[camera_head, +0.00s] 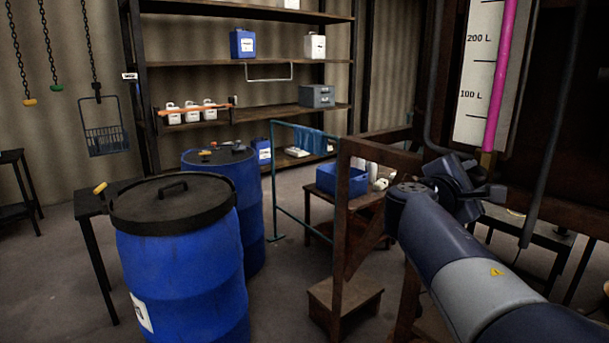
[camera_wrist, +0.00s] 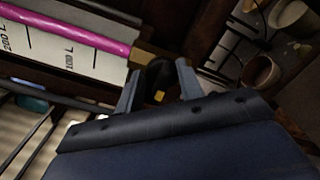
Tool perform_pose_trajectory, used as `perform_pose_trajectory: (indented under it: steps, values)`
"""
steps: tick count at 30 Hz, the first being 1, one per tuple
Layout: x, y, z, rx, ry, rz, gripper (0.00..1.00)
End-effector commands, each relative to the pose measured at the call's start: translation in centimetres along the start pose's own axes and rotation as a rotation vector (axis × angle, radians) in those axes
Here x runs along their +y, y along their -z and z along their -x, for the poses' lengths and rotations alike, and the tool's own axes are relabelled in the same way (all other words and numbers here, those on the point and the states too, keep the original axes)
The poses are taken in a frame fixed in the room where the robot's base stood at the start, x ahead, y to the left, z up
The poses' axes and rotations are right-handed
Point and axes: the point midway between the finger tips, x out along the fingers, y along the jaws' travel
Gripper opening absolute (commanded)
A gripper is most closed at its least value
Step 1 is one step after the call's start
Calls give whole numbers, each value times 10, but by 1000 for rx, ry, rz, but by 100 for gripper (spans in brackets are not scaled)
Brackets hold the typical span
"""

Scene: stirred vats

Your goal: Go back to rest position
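My gripper (camera_head: 484,192) is at the end of my arm, at the right of the head view, just below the sight gauge. In the wrist view its two fingers (camera_wrist: 157,76) stand apart, with a gap between them. A dark rounded part with a small yellow patch (camera_wrist: 159,96) shows in or behind this gap. I cannot tell if the fingers touch it; nothing is clearly held. The white gauge scale (camera_head: 477,75), marked 200 L and 100 L, carries a magenta tube (camera_head: 499,75) ending in a brass fitting (camera_head: 487,165). The tube also crosses the upper left of the wrist view (camera_wrist: 75,32).
A wooden post (camera_head: 350,230) with a step (camera_head: 346,297) stands left of my arm. A lidded blue drum (camera_head: 185,275) stands at front left, another (camera_head: 225,170) behind it. A low table holds a blue bin (camera_head: 342,180). Shelves (camera_head: 270,113) line the back wall. Some floor between is clear.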

Motion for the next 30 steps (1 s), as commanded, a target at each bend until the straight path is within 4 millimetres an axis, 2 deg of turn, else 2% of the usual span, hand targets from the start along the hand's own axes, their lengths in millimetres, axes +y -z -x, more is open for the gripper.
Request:
perform_pose_trajectory:
  steps: [12, 30]
  values:
    - [4, -1, 0, 0, -1, 203, 35]
    - [-3, 1, 0, 4, 11, 221, 35]
